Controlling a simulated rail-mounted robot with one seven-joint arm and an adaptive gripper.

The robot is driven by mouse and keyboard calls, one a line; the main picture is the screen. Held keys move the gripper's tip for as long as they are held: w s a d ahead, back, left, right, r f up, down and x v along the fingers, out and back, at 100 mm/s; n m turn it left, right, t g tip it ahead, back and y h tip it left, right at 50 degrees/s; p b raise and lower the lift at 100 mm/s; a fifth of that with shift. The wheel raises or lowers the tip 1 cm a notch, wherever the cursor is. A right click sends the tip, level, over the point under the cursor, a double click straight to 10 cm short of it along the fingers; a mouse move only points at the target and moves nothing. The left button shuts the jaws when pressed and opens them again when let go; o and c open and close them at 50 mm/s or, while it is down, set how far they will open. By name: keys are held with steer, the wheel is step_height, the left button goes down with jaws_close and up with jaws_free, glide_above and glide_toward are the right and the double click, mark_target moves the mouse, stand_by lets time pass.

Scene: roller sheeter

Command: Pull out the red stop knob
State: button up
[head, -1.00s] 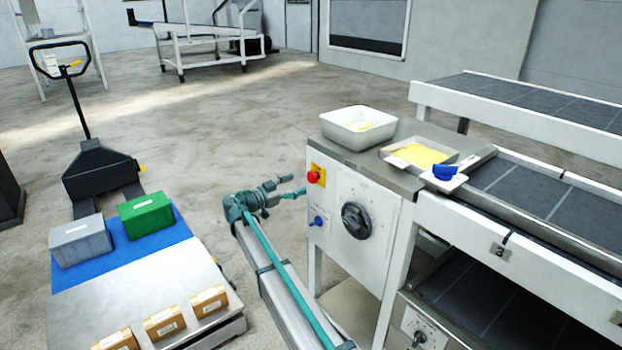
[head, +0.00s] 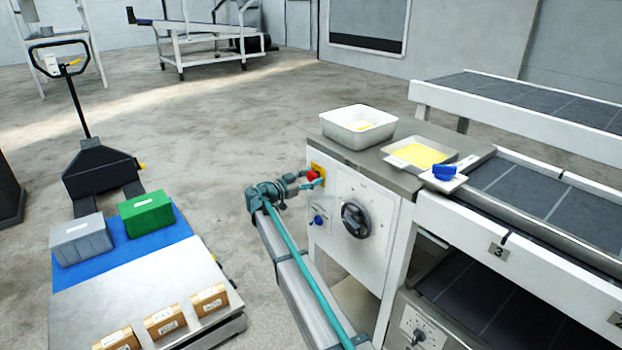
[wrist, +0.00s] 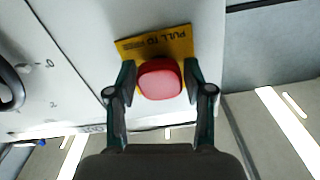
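The red stop knob (head: 311,176) sits on a yellow plate (head: 319,170) at the upper left of the white machine panel (head: 338,199). In the wrist view the round red knob (wrist: 159,79) lies between the two fingertips, in front of the yellow plate (wrist: 180,40) with black "PULL TO" lettering. My gripper (wrist: 160,82) has one finger on each side of the knob, very close to its edges. The head view shows my gripper (head: 313,180) at the knob, partly covering it. Whether the fingers touch the knob is unclear.
A large dark dial (head: 356,219) and a blue knob (head: 318,220) are on the same panel. A white tub (head: 358,139) and a tray with yellow contents (head: 390,158) stand on top. A loaded pallet truck stands left; open floor lies between.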

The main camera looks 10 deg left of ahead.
jaws_close()
steer(key=shift+f+b, duration=0.15)
steer(key=shift+b, duration=0.25)
steer(key=shift+s+a+f+b, duration=0.1)
steer(key=shift+s+a+b, duration=0.05)
steer(key=shift+b, duration=0.25)
steer(key=shift+s+a+b, duration=0.2)
steer(key=shift+b, duration=0.5)
steer(key=shift+r, duration=0.2)
steer(key=shift+o, duration=2.4)
jaws_free()
steer(key=shift+s+a, duration=0.1)
